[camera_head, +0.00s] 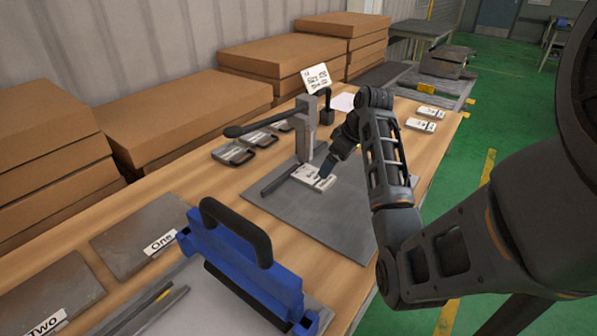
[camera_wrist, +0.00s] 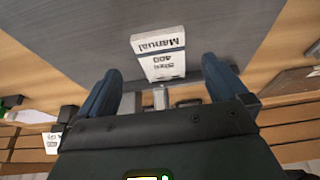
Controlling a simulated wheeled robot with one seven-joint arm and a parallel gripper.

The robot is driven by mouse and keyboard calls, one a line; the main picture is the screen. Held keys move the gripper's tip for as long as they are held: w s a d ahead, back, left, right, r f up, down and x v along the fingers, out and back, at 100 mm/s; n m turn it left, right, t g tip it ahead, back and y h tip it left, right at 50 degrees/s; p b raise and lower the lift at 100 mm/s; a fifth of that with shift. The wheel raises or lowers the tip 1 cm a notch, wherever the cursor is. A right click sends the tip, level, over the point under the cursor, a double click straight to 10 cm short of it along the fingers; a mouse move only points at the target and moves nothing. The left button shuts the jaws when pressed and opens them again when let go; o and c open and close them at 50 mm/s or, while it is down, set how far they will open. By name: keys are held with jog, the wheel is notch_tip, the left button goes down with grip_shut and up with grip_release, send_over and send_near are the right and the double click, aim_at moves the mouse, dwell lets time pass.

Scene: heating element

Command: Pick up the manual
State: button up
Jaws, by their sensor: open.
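The manual (camera_wrist: 160,52) is a small white block with the printed words "Manual" and "400" in the wrist view. It lies on a dark grey plate (camera_wrist: 80,35). In the head view a white piece (camera_head: 313,178) lies on the grey plate at the foot of the press, and it appears to be this manual. My gripper (camera_wrist: 162,68) is open, with its blue fingers on either side of the manual's near part and gaps between. In the head view my gripper (camera_head: 327,166) points down at the white piece. Whether a finger touches it cannot be told.
A grey lever press (camera_head: 305,125) stands close behind my gripper. A blue tool with a black handle (camera_head: 245,260) is in front. Two white pieces (camera_head: 427,113) lie at the right table edge. Brown boxes (camera_head: 180,110) line the wall. The plate's right front part is clear.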

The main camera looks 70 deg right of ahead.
aim_at(313, 177)
jog(key=shift+w+d+f, duration=0.15)
jog(key=shift+w+f, duration=0.05)
jog(key=shift+w, duration=0.05)
jog(key=x, duration=0.7)
jog(key=shift+w+d+p, duration=0.15)
jog(key=shift+w+p, duration=0.25)
jog(key=shift+c, duration=0.2)
jog(key=c, duration=1)
jog(key=shift+o, duration=0.2)
jog(key=shift+r, duration=0.1)
